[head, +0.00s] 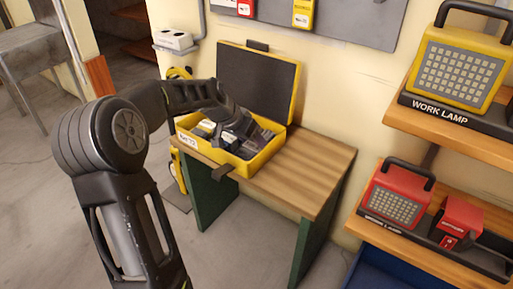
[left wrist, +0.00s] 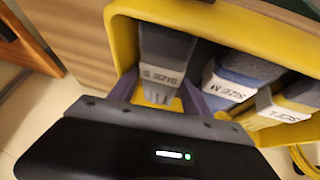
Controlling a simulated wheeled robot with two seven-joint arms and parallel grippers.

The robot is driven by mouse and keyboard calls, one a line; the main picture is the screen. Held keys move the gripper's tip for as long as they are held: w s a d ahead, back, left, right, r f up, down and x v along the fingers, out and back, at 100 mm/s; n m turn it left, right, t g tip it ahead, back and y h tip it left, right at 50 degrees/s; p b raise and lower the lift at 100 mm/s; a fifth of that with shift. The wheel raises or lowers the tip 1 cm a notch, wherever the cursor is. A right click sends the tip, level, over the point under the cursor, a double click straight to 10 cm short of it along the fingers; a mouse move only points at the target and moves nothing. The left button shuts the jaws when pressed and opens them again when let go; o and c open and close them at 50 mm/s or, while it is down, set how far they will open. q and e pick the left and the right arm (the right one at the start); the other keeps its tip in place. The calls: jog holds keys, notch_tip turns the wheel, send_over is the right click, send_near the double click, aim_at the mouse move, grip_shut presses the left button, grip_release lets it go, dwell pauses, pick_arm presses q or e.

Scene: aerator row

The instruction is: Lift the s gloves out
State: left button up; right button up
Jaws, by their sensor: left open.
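The yellow case (head: 208,155) stands open on a small wooden-topped table, its dark-lined lid raised at the back. In the left wrist view its yellow wall (left wrist: 122,40) surrounds several glove bundles. The S gloves (left wrist: 165,50) are a grey bundle with a white "SIZE S" band. My left gripper (left wrist: 158,92) is open, reaching into the case with one finger on each side of the S gloves. Whether the fingers touch them I cannot tell.
The M gloves (left wrist: 225,85) and L gloves (left wrist: 283,108) lie close to the right of the S gloves. The table top (head: 308,165) is bare right of the case. Shelves with a yellow work lamp (head: 458,68) and a red lamp (head: 397,195) stand at the right.

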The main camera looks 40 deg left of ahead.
aim_at(254, 143)
pick_arm(q)
jog(key=shift+d, duration=0.15)
jog(key=c, duration=1.1)
jog(key=shift+r, duration=0.1)
notch_tip(254, 143, up, 9)
jog(key=p, duration=0.3)
jog(key=shift+r, duration=0.45)
